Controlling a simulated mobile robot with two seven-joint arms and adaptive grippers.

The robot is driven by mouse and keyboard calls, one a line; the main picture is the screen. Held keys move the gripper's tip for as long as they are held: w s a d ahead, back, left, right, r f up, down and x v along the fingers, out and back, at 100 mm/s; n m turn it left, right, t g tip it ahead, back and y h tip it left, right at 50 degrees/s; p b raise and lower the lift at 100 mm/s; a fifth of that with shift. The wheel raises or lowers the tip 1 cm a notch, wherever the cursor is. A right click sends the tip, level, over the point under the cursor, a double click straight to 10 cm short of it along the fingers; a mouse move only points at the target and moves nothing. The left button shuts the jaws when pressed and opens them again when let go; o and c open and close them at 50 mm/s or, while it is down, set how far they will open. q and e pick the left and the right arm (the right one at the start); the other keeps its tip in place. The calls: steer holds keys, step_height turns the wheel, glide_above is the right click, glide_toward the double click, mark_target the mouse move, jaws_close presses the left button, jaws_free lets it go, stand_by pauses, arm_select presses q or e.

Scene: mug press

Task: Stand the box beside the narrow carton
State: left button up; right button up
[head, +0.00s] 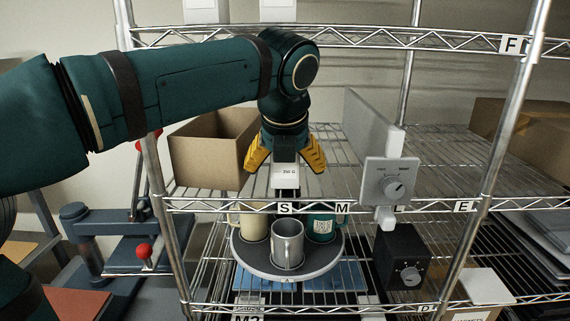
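My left gripper (285,165) comes down from above at the middle wire shelf, its yellow fingers spread wide. A small white box (285,176) with dark print shows between and below the fingers, with a visible gap on each side. I cannot tell how far in depth the box is from the fingers. A tall, thin pale grey panel-like thing (371,122) stands to the right; I cannot tell whether it is the narrow carton. My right gripper is not in view.
An open brown cardboard box (205,160) stands left of the gripper. A grey dial unit (390,184) is at the shelf front. Below, a round tray (255,262) holds mugs. Brown cartons (545,145) stand far right. The shelf's right-middle (445,160) is clear.

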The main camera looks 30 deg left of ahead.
arm_select(q)
steer(key=shift+r, duration=0.1)
steer(key=p+v, duration=0.1)
steer(key=v, duration=0.4)
steer(key=shift+w+r, duration=0.1)
steer(key=s+d, duration=0.6)
steer(key=s, duration=0.4)
steer(key=shift+s, duration=0.2)
steer(key=shift+d, duration=0.15)
